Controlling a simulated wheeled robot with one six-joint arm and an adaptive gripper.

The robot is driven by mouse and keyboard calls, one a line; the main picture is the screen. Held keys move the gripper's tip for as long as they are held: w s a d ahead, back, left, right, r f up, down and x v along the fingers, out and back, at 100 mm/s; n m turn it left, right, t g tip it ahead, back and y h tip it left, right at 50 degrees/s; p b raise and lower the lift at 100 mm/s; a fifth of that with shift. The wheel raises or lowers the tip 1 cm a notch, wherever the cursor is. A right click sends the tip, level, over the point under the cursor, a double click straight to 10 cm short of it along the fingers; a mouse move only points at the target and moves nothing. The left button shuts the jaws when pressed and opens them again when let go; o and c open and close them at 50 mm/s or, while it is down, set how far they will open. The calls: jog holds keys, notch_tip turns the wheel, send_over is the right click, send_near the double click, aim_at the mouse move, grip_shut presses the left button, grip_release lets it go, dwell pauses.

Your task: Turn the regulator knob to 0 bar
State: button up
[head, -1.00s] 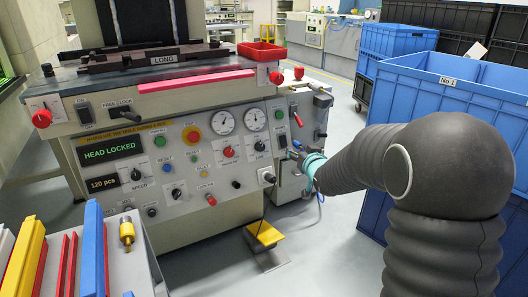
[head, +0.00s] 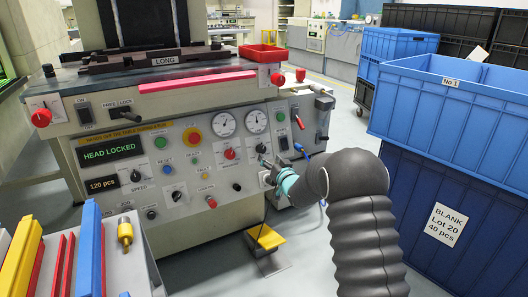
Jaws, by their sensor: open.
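The machine's front panel (head: 150,195) stands ahead in the head view. It has two round white gauges, a left gauge (head: 223,124) and a right gauge (head: 256,122). Below the left one is a red knob (head: 229,153). Below the right one is a small black knob (head: 261,148). Which of these is the regulator knob I cannot tell, as the labels are too small. My gripper (head: 266,164) is open, just below the black knob and close to the panel. Its fingers are small and partly blend with the panel, and contact cannot be judged.
Blue bins (head: 455,110) stack on the right beside my arm. A yellow foot pedal (head: 266,239) lies on the floor below the panel. A red tray (head: 262,55) sits on top of the machine. Coloured bars (head: 88,250) stand at the lower left.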

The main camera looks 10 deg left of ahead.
aim_at(263, 150)
jog(key=x, duration=0.7)
jog(key=shift+w, duration=0.15)
jog(key=c, duration=1.1)
